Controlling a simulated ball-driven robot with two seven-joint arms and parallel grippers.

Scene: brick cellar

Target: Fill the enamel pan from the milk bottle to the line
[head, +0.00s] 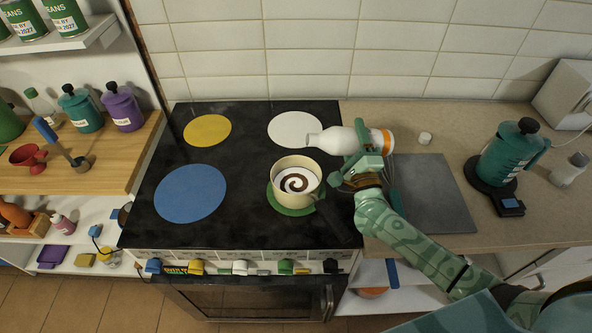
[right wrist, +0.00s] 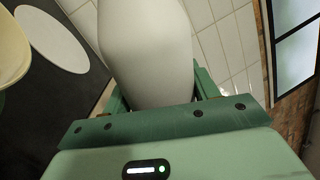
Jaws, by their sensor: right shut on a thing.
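The enamel pan (head: 296,184) is cream-coloured and stands on the green disc (head: 291,208) at the front right of the black stove top. White liquid with a brown spiral shows inside it; I cannot make out a line. My right gripper (head: 364,160) is shut on the milk bottle (head: 336,140), which is white with an orange band at its right end. The bottle lies nearly level, its neck pointing left above the pan's back rim. No stream shows. The bottle (right wrist: 147,50) fills the middle of the right wrist view between the fingers. My left gripper is not in view.
Blue (head: 190,193), yellow (head: 207,130) and white (head: 295,129) discs lie bare on the stove top. A tiled wall closes the back.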

